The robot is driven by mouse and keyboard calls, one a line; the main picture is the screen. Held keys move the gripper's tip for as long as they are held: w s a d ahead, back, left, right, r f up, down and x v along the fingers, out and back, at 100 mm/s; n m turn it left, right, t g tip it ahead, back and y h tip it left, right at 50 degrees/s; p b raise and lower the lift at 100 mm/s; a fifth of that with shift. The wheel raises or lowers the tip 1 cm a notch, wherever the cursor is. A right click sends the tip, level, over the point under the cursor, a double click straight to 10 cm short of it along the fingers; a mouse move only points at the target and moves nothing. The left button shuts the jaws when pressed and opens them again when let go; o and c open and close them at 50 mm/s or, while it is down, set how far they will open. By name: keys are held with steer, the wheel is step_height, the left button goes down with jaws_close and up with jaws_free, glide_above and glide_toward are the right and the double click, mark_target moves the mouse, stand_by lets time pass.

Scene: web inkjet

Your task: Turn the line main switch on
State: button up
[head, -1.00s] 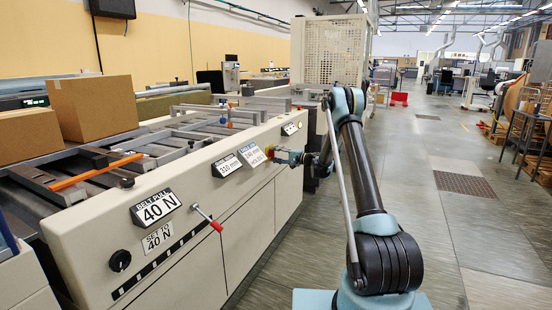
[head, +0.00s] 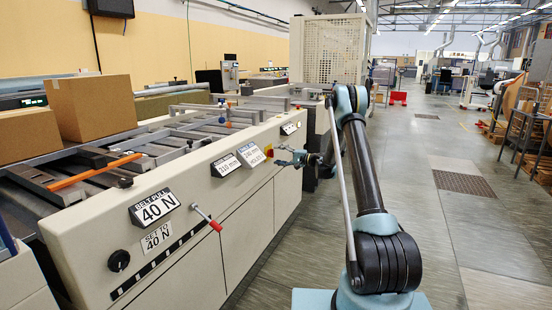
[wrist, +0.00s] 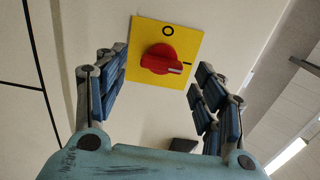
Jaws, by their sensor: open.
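The line main switch is a red rotary knob (wrist: 163,58) on a yellow plate (wrist: 148,30), marked O at the top and I at the right in the wrist view. The white mark on the knob's right end points toward the I. In the head view, the yellow plate (head: 268,151) shows on the front of the cream machine, partly beside my gripper. My gripper (head: 284,156) is open in front of the panel. In the wrist view, my gripper's (wrist: 160,66) two blue-padded fingers stand apart on either side of the knob, with visible gaps and nothing held.
The cream machine (head: 190,240) carries plates reading 40 N (head: 155,207) and a red-tipped lever (head: 207,219). Cardboard boxes (head: 95,105) sit on top. The floor to the right of my arm is open, with a drain grate (head: 464,186).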

steer(key=v, duration=0.9)
steer(key=shift+d, duration=0.15)
